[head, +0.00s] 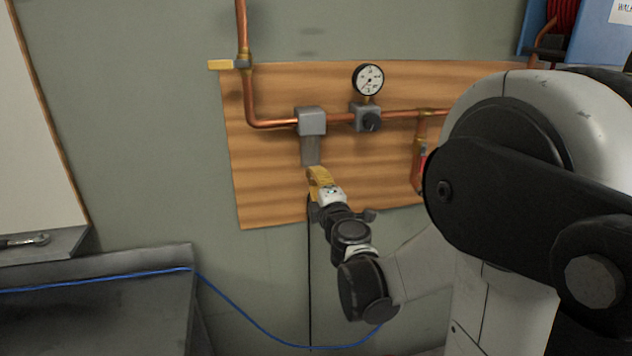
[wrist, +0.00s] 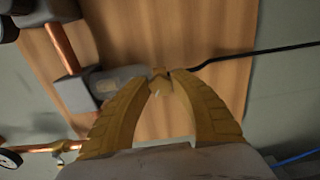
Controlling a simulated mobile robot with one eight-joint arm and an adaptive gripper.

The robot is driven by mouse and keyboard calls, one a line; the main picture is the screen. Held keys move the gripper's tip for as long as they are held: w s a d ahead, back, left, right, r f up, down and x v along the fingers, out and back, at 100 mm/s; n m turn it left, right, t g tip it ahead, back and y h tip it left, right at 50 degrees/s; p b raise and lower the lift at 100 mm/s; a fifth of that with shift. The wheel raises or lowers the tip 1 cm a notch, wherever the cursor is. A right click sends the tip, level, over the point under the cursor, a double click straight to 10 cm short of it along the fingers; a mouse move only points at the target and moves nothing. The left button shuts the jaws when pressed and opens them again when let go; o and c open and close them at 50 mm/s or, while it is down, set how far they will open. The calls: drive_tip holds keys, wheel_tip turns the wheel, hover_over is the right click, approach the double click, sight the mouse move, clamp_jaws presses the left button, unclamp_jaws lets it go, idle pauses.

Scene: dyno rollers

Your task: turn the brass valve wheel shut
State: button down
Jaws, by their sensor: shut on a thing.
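The brass valve wheel (wrist: 159,85) shows as a small brass-coloured piece at the fingertips in the wrist view, at the end of a grey cylinder (wrist: 122,80). Its rim is mostly hidden by the fingers. My gripper (wrist: 165,80) has yellow fingers closed in on this piece from both sides. In the head view my gripper (head: 316,172) is just below the grey cylinder (head: 310,150) that hangs from a grey block on the pipe. The wheel cannot be made out there behind the fingers.
A copper pipe (head: 270,123) runs along a wooden board (head: 270,190). A gauge (head: 368,79) and black knob (head: 371,122) sit right of the grey block (head: 311,120). A yellow lever (head: 221,65) is at upper left. A black hose (wrist: 250,54) leads away from the fingertips.

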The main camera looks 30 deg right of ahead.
drive_tip(key=m, duration=1)
drive_tip(key=shift+f, duration=0.1)
drive_tip(key=shift+m, duration=0.4)
drive_tip(key=c, duration=1.1)
unclamp_jaws()
drive_tip(key=v, duration=1.2)
